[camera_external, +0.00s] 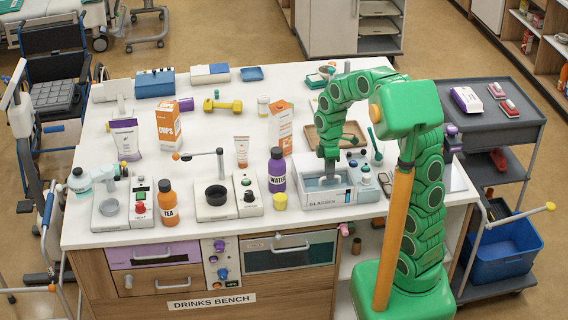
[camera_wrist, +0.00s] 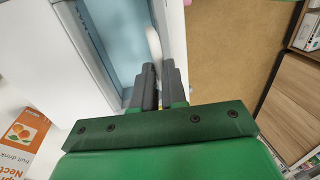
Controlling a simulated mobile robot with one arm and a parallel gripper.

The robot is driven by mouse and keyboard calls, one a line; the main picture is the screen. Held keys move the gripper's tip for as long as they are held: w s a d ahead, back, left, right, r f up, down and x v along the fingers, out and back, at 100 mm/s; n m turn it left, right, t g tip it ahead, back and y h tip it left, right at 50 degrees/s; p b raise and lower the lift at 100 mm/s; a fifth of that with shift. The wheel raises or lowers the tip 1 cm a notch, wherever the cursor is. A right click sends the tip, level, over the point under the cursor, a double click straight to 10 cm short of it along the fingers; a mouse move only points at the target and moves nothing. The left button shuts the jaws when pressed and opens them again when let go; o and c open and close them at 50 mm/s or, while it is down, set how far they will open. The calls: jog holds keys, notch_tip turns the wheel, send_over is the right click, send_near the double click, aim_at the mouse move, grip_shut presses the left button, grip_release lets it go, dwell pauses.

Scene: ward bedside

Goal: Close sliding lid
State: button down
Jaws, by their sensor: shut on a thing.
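A white box labelled GLASSES (camera_external: 324,203) stands at the front right of the white bench top. It has a pale blue, see-through-looking top or inside, which also shows in the wrist view (camera_wrist: 115,35) within a white frame. I cannot tell how far its sliding lid is open. My gripper (camera_external: 329,180) reaches down to the box from above. In the wrist view its dark fingers (camera_wrist: 160,82) are close together on a pale rounded piece, seemingly the lid's handle (camera_wrist: 153,43).
A purple WATER bottle (camera_external: 277,171) and a yellow cup (camera_external: 280,202) stand just left of the box. A grey unit with a blue-capped bottle (camera_external: 366,175) is close on its right. A brown tray (camera_external: 334,136) lies behind. Orange cartons (camera_external: 280,124) stand further back left.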

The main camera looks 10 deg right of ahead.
jog(key=shift+s, duration=0.15)
jog(key=c, duration=1.2)
grip_release()
jog(key=shift+o, duration=0.2)
notch_tip(320, 180, up, 8)
jog(key=w, duration=0.1)
jog(key=shift+w+f, duration=0.15)
jog(key=shift+w, duration=0.15)
jog(key=s+d+m, duration=0.9)
jog(key=s+d, duration=0.1)
jog(key=s, duration=0.2)
jog(key=s+d+m, duration=0.9)
jog(key=s+d, duration=0.1)
jog(key=s, duration=0.3)
jog(key=shift+s+r, duration=0.2)
jog(key=shift+r, duration=0.2)
